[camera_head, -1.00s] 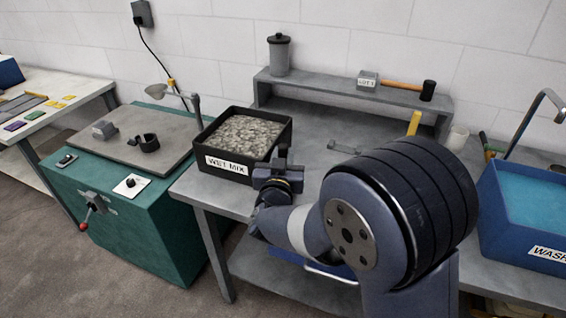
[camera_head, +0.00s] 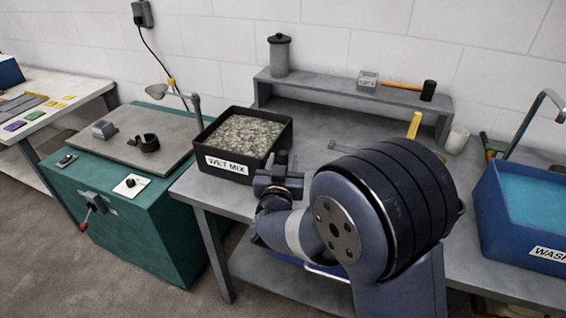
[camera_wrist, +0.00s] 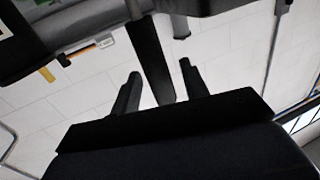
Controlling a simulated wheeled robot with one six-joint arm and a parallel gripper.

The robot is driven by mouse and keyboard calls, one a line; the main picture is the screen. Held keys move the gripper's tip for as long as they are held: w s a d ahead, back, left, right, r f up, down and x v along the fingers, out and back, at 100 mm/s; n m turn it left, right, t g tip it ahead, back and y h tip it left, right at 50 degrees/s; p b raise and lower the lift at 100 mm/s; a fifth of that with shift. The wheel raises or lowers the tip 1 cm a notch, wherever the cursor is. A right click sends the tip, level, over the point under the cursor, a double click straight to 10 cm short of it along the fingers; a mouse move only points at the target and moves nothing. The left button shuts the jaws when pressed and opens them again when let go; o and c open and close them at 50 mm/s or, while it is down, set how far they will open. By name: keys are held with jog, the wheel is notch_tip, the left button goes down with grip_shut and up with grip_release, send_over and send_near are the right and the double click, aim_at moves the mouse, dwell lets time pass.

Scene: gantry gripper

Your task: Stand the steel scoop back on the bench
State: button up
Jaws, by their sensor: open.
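My gripper (camera_head: 279,168) is in front of the right side of the wet mix tub, above the bench (camera_head: 318,122). In the wrist view my gripper (camera_wrist: 159,71) has its two fingers apart. A long dark piece shows between and beyond the fingers; I cannot tell what it is or whether it touches them. A small thin grey piece (camera_head: 342,148) lies low on the bench behind my arm, partly hidden by it. It may be the steel scoop, but I cannot tell for sure.
The wet mix tub (camera_head: 203,163) stands on the bench's left. A raised shelf (camera_head: 330,88) behind holds a canister (camera_head: 279,55), labelled block (camera_head: 368,79) and mallet (camera_head: 428,90). A blue wash basin (camera_head: 490,225) stands far right.

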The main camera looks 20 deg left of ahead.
aim_at(283, 154)
jog(key=shift+r, duration=0.15)
jog(key=s+d+b, duration=0.1)
jog(key=s+d, duration=0.1)
jog(key=s, duration=1)
jog(key=shift+d+b, duration=0.15)
jog(key=shift+b, duration=0.15)
jog(key=shift+w, duration=0.15)
jog(key=w, duration=0.4)
jog(key=w+a+p, duration=0.1)
jog(key=w, duration=0.3)
jog(key=w+a, duration=0.1)
jog(key=w, duration=0.3)
jog(key=shift+a+f, duration=0.15)
jog(key=shift+f, duration=0.15)
notch_tip(283, 154, up, 3)
jog(key=shift+s+f+p, duration=0.15)
jog(key=shift+f+p, duration=0.05)
jog(key=shift+p, duration=0.2)
jog(key=shift+r, duration=0.6)
jog(key=shift+f, duration=0.1)
